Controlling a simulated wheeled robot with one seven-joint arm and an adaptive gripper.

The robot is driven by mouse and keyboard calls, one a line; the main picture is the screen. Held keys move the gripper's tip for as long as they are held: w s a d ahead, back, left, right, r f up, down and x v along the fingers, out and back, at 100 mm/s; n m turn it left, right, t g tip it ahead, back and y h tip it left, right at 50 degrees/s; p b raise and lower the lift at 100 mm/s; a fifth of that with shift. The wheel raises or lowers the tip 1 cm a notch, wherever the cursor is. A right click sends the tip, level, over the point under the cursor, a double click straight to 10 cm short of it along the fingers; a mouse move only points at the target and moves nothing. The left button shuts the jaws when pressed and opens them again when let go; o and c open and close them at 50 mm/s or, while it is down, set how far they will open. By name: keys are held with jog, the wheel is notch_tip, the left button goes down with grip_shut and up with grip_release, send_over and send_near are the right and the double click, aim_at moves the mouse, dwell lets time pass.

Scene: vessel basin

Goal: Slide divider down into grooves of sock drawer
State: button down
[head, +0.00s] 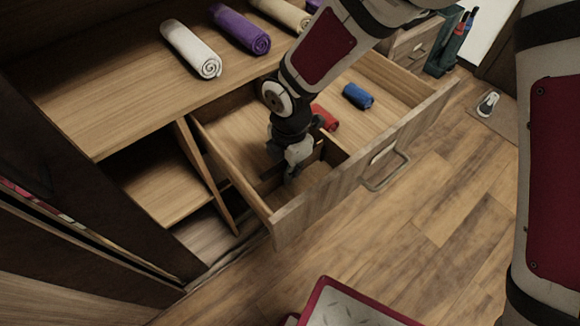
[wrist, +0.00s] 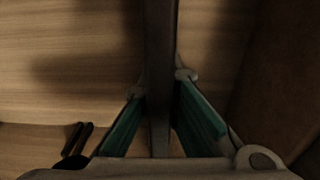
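The sock drawer (head: 325,192) is pulled open in the head view. My gripper (head: 290,174) reaches down inside it, towards the near left part. The divider (wrist: 160,60) is a dark, narrow board running up the middle of the wrist view, between my two fingers (wrist: 164,78). The fingertips press against it from both sides, so the gripper looks shut on it. In the head view a dark piece of the divider (head: 333,153) shows right of the gripper; the gripper hides much of the rest. I cannot make out the grooves or whether the divider is in them.
A red roll (head: 325,118) and a blue roll (head: 358,96) lie in the drawer beyond my gripper. White (head: 192,48), purple (head: 240,30) and beige (head: 283,13) rolls lie on the surface above. A handle (head: 386,171) sticks out of the drawer front. A red-rimmed container (head: 345,291) stands below.

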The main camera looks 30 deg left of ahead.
jog(key=shift+f, duration=0.2)
jog(key=c, duration=1.7)
grip_release()
jog(key=shift+r, duration=0.1)
notch_tip(320, 180, up, 12)
jog(key=shift+f, duration=0.1)
jog(key=shift+d, duration=0.1)
